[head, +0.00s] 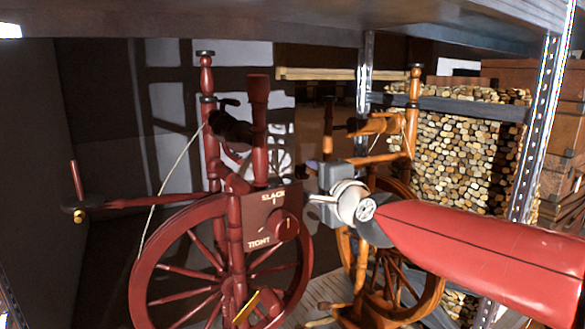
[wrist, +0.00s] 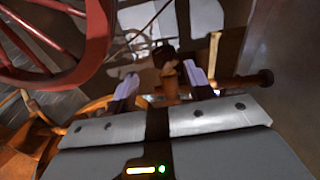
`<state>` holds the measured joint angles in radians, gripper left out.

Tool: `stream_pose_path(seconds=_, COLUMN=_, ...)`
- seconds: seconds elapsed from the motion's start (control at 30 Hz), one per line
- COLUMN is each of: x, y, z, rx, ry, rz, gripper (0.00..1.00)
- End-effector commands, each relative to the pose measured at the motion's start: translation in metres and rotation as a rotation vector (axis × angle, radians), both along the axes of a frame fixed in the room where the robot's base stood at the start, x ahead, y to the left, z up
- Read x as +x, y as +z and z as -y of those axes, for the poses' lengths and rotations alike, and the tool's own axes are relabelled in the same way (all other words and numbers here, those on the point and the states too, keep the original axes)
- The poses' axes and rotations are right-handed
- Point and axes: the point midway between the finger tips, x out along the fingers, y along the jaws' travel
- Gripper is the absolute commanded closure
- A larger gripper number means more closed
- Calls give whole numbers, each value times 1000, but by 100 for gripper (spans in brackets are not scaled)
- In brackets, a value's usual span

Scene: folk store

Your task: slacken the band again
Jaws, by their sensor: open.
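The red spinning wheel (head: 138,285) stands at left in the head view; part of its rim shows upper left in the wrist view (wrist: 97,30). A pale band (head: 170,180) runs from its upper part down to the rim. A dark red plate (head: 258,226) reads SLACK at top and TIGHT at bottom. A round red knob (head: 285,224) with a small light mark sits on its right side. My gripper (head: 316,199) is right of the plate, slightly above the knob, apparently apart from it. In the wrist view my gripper (wrist: 160,82) has its fingers spread, with an orange-brown wooden piece visible between them.
An orange wooden spinning wheel (head: 428,290) stands close behind my gripper and arm. A shelf (head: 300,20) hangs overhead, with a metal upright (head: 535,130) at right. Stacked logs (head: 465,135) fill the back right. A dark red spindle arm (head: 150,202) juts left.

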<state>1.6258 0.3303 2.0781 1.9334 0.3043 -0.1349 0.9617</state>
Motion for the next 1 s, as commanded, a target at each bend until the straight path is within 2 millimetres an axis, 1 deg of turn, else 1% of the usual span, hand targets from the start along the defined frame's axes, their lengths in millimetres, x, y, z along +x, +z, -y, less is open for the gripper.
stream_pose_path(seconds=0.03, x=-1, y=5, z=0, rx=18, ry=-3, rz=5, gripper=47)
stream_pose_path(seconds=0.1, x=-1, y=7, z=-1, rx=28, ry=-2, rz=6, gripper=47)
stream_pose_path(seconds=0.23, x=5, y=5, z=-5, rx=28, ry=1, rz=5, gripper=47)
stream_pose_path(seconds=0.43, x=21, y=4, z=-15, rx=25, ry=2, rz=7, gripper=47)
stream_pose_path(seconds=1.0, x=58, y=3, z=-32, rx=27, ry=2, rz=5, gripper=47)
